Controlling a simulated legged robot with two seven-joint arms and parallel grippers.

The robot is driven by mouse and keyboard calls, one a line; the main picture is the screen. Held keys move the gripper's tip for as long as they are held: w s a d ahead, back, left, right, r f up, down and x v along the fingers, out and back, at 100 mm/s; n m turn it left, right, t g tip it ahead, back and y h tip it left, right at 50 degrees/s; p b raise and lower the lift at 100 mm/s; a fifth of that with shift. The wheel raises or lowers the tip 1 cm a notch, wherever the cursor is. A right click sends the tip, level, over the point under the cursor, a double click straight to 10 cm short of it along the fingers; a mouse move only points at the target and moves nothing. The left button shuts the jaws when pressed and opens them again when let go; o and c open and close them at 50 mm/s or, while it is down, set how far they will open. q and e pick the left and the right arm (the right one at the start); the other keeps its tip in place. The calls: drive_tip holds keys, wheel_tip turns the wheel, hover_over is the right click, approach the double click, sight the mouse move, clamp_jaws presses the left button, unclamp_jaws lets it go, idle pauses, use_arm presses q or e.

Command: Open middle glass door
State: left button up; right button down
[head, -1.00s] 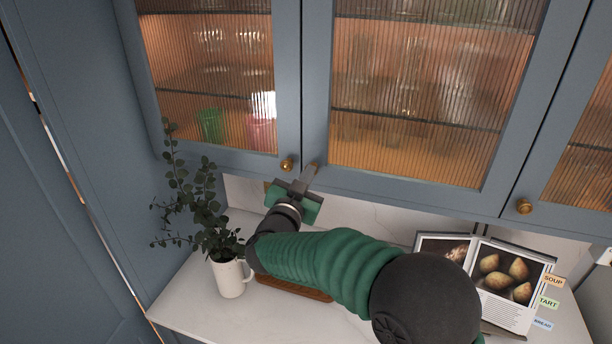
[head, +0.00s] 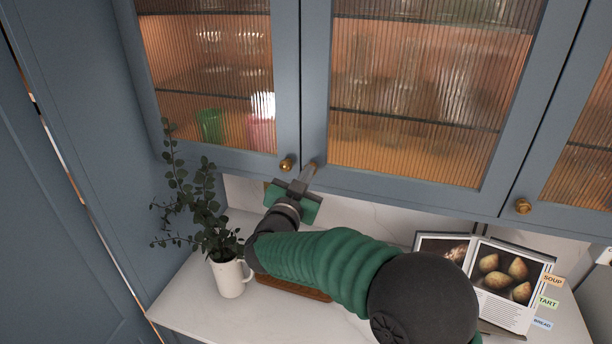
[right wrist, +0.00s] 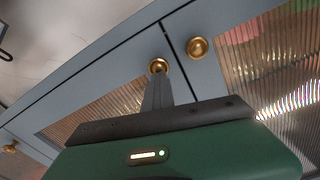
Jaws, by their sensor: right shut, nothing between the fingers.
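The middle glass door (head: 316,100) has a blue-grey frame and ribbed glass and is closed. Its brass knob, seen clearly in the right wrist view (right wrist: 158,65), is at the door's lower left corner; in the head view my fingers mostly cover it. My right gripper (head: 309,172) is shut with nothing between its fingers. In the right wrist view its fingertips (right wrist: 156,82) are right at the knob's near side; I cannot tell whether they touch it. My left gripper is not in view.
The left glass door's knob (head: 286,165) is close beside my fingers. The right door's knob (head: 523,206) is farther off. Below, a white mug with a leafy plant (head: 230,277), a wooden board (head: 293,288) and an open cookbook (head: 505,285) stand on the counter (head: 185,300).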

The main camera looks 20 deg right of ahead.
drive_tip(key=c, duration=2.1)
unclamp_jaws()
drive_tip(key=shift+d+f, duration=0.15)
drive_tip(key=shift+f, duration=0.1)
